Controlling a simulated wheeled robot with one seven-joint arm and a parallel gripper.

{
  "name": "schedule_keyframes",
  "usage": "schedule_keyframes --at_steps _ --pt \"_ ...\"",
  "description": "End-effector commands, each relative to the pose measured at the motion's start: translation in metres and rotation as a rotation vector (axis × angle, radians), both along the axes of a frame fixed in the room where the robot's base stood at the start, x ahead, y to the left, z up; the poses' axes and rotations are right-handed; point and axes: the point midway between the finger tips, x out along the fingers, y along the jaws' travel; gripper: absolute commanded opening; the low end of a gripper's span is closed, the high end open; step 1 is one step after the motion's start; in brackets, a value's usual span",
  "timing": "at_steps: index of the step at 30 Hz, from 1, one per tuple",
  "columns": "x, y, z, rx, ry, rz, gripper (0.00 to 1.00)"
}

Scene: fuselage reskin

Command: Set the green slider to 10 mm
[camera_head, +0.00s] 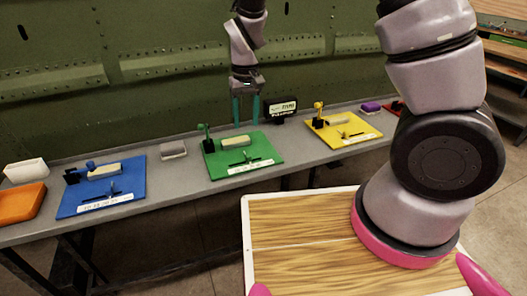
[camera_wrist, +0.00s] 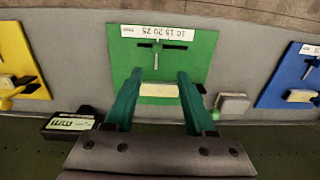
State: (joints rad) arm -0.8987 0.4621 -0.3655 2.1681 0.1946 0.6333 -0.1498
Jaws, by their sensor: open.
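The green slider board (camera_head: 265,155) lies on the grey bench, with a cream block, a green upright knob at its left rear, a dark slot with a small handle (camera_head: 247,155), and a white scale strip (camera_head: 250,167) along its front edge. In the wrist view the green board (camera_wrist: 190,65) appears upside down, its scale strip (camera_wrist: 157,33) at the top and its slider handle (camera_wrist: 156,48) below that. My gripper (camera_head: 245,125) is open and empty, pointing down above the rear of the green board. In the wrist view its teal fingers (camera_wrist: 155,75) stand apart. The exact slider reading is too small to tell.
A blue board (camera_head: 75,202) is on the left and a yellow board (camera_head: 358,137) on the right. A small display (camera_head: 282,107) stands behind the green board. A grey block (camera_head: 173,149) and an orange tray (camera_head: 22,202) are also on the bench. A green wall rises behind.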

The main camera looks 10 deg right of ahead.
Motion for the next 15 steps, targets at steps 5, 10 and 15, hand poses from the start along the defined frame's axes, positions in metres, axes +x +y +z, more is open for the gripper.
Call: schedule_keyframes --at_steps 5,10,15 --pt "-0.003 0.007 -0.020 -0.030 0.005 0.030 0.55" --pt "-0.003 0.006 -0.040 -0.033 0.007 0.030 0.55" --pt "-0.003 0.005 -0.073 -0.033 0.007 0.028 0.55"
